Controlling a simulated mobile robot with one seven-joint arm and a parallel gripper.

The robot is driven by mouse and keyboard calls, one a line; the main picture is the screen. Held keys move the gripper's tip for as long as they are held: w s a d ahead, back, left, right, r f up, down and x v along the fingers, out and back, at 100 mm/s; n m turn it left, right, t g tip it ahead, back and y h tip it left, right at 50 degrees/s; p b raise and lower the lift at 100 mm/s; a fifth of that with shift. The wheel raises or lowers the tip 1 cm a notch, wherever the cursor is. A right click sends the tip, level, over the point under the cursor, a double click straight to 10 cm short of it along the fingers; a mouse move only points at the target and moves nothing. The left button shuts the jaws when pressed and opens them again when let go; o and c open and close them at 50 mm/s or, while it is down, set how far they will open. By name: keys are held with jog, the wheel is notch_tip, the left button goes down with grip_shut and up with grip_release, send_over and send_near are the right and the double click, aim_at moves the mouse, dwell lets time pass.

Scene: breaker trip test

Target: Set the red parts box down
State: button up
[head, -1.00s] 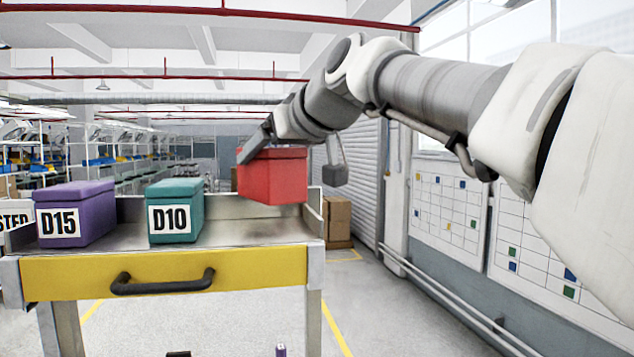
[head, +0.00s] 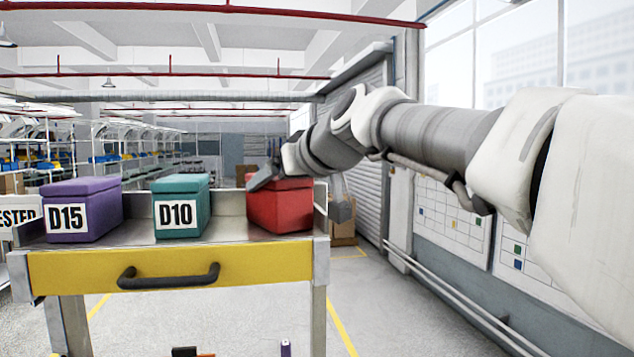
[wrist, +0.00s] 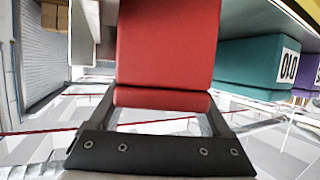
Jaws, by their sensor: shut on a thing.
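The red parts box (head: 283,208) is at the right end of the metal cart top, upright and low at the tray surface. I cannot tell for sure whether its base touches the tray. My gripper (wrist: 162,100) is shut on the red box's upper part, and the box (wrist: 166,45) fills the middle of the wrist view. In the head view my gripper (head: 268,176) is at the box's top, partly hidden by the arm.
A teal box (head: 180,208) labelled D10 and a purple box (head: 82,210) labelled D15 stand left of the red box. The cart (head: 170,268) has a yellow drawer front with a black handle. A gap of bare tray (head: 228,228) separates teal and red.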

jog(key=o, duration=1.5)
jog(key=shift+r, duration=0.1)
jog(key=shift+r+p, duration=0.15)
jog(key=shift+p, duration=0.2)
jog(key=b+v, duration=0.3)
jog(key=v, duration=0.9)
jog(key=s+d+f+m+g+h, duration=0.1)
jog(key=s+d+f, duration=0.4)
jog(key=f, duration=0.7)
jog(key=s+d+f+m+g+h, duration=0.2)
jog(key=s+d+f+m+h, duration=0.2)
jog(key=f, duration=0.9)
jog(key=s+d+f+m+g+h, duration=0.2)
jog(key=s+d+f, duration=0.5)
jog(key=f, duration=0.5)
jog(key=shift+s+d+f+h, duration=0.15)
jog(key=shift+s+h, duration=0.45)
jog(key=shift+s, duration=0.6)
jog(key=shift+f, duration=0.1)
